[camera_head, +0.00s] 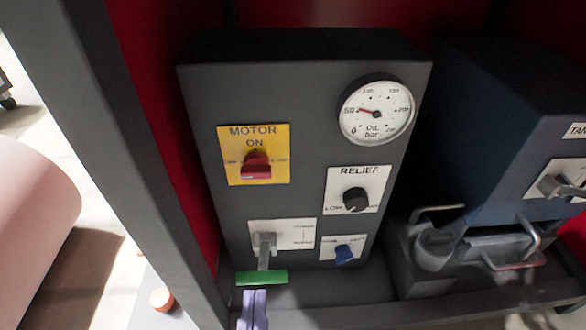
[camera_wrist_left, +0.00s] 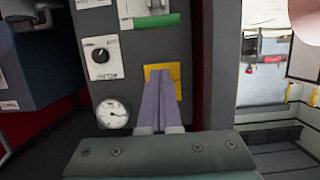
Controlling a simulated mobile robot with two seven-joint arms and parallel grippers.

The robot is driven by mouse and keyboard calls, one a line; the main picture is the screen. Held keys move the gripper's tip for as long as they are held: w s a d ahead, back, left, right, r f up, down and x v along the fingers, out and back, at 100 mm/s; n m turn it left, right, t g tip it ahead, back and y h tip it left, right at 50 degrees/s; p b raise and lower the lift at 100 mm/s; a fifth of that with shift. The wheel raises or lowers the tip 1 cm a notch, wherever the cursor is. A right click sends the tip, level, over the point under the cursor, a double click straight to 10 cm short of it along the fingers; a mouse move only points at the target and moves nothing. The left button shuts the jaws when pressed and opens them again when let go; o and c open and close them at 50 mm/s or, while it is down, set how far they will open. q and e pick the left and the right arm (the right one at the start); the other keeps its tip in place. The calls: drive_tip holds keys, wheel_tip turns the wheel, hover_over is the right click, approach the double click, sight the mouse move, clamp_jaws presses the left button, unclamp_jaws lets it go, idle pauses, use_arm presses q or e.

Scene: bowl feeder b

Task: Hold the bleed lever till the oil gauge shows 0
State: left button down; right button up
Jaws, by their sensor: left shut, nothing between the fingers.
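The bleed lever (camera_head: 264,250) is a grey arm with a green grip bar (camera_head: 262,277), low on the left of the dark panel. The grip also shows in the left wrist view (camera_wrist_left: 156,21), where the panel appears upside down. The white round oil gauge (camera_head: 376,110) is at the panel's upper right; its needle points left, close to 50 bar. It shows small in the left wrist view (camera_wrist_left: 112,113). My left gripper (camera_head: 254,294) is shut and empty, its purple fingertips just below the green bar in the head view. A gap separates them in the wrist view (camera_wrist_left: 162,72). My right gripper is out of view.
A red motor switch (camera_head: 256,165) on a yellow plate, a black relief knob (camera_head: 355,199) and a blue knob (camera_head: 344,255) share the panel. A dark frame post (camera_head: 120,130) stands left. A blue-grey tank (camera_head: 500,120) and metal handles (camera_head: 515,258) are at right.

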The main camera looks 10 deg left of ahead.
sight(260, 279)
use_arm(q)
drive_tip(key=b+x, duration=0.5)
drive_tip(key=x, duration=0.5)
drive_tip(key=shift+f, duration=0.15)
drive_tip(key=f+b, duration=0.1)
drive_tip(key=s+f+b, duration=0.1)
drive_tip(key=b, duration=0.1)
drive_tip(key=shift+s+d+f, duration=0.2)
drive_tip(key=shift+f, duration=0.1)
drive_tip(key=shift+s+d+f+b, duration=0.1)
drive_tip(key=shift+s+f+b, duration=0.1)
drive_tip(key=shift+s+b, duration=0.15)
drive_tip(key=shift+r, duration=0.1)
drive_tip(key=shift+w, duration=0.1)
